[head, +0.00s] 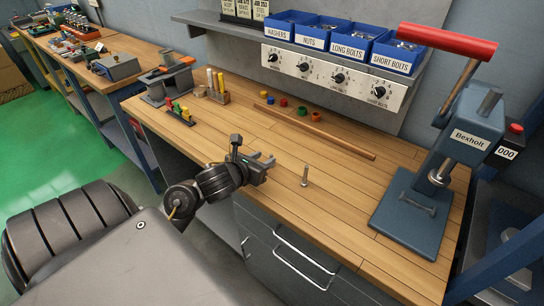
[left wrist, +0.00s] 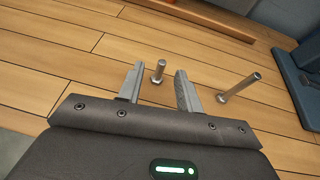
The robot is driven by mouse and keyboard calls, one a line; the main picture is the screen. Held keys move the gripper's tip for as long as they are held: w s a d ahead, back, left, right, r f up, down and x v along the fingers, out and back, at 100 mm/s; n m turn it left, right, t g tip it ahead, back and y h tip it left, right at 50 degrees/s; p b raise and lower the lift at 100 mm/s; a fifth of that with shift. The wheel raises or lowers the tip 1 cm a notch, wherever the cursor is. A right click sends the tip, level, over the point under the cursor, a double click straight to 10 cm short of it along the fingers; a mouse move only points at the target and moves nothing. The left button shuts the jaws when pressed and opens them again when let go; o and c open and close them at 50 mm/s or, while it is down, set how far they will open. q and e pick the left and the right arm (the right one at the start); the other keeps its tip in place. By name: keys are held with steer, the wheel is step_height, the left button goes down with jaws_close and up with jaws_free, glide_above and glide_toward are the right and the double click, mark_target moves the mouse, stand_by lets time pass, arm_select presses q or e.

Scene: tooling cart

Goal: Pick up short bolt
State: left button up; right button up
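In the left wrist view a short silver bolt (left wrist: 158,71) stands upright on the wooden bench top, seen between the tips of my left gripper (left wrist: 159,72). The fingers are open, with a gap on each side of the bolt. A longer silver bolt (left wrist: 240,87) stands to the right, outside the right finger. In the head view my left gripper (head: 266,161) is low over the bench near its front edge. The longer bolt (head: 305,177) stands to its right there. The short bolt cannot be made out in the head view. My right gripper is not in view.
A blue Bexholt press (head: 470,130) with a red handle stands at the right. A long wooden strip (head: 318,131) and several coloured rings (head: 302,110) lie behind the gripper. Blue labelled bins (head: 398,56) sit on the shelf. The bench between the bolts and press is clear.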

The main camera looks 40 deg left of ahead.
arm_select(q)
steer(key=shift+w+f, duration=0.3)
steer(key=shift+w, duration=0.55)
steer(key=shift+f, duration=0.1)
steer(key=x, duration=0.5)
steer(key=shift+f+p, duration=0.3)
steer(key=shift+f, duration=0.05)
steer(key=shift+s, duration=0.1)
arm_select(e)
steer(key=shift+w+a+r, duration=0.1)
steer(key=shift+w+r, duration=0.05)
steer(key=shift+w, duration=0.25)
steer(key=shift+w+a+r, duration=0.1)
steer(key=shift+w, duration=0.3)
arm_select(q)
steer(key=shift+c, duration=0.2)
jaws_close()
